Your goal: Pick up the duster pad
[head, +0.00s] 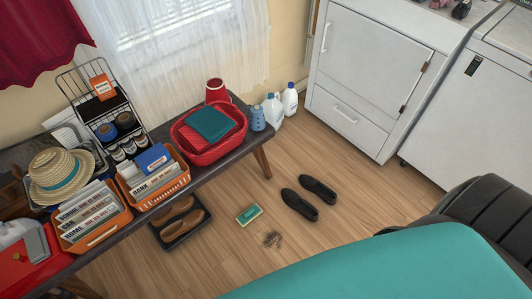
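A small flat green pad with a pale border (249,214) lies on the wooden floor in the middle of the head view. It looks like the duster pad, though it is too small to be certain. Nothing covers the pad. Neither of my grippers shows in the head view.
Black shoes (308,198) lie right of the pad; brown shoes sit in a black tray (182,238) to its left. A crowded bench (228,165) stands left, white appliances (374,60) behind. A teal surface (400,270) fills the front right.

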